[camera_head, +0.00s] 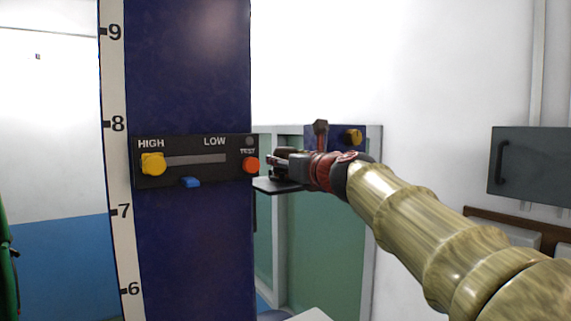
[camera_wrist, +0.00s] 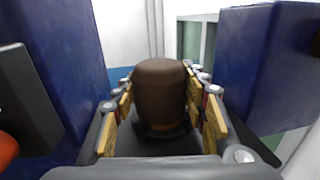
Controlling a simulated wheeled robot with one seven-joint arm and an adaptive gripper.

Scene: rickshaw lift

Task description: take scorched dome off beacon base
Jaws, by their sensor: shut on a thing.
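The scorched dome (camera_wrist: 160,88) is a dark brown rounded cap, upright between the yellow-padded fingers of my gripper (camera_wrist: 160,78) in the wrist view. My gripper is shut on it, with a finger along each side. Below the dome is a dark base (camera_wrist: 168,134) with a thin orange-brown edge, partly hidden by the dome. I cannot tell whether dome and base still touch. In the head view my gripper (camera_head: 284,165) is just above a small black shelf (camera_head: 277,187), right of the blue column. There the gripper mostly hides the dome.
The blue column (camera_head: 190,250) stands close at left, with a HIGH/LOW slider panel (camera_head: 195,176), yellow knob (camera_head: 153,164) and orange TEST button (camera_head: 251,165). A blue block with a yellow knob (camera_head: 353,137) is behind my wrist. A grey wall box (camera_head: 530,168) hangs at right.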

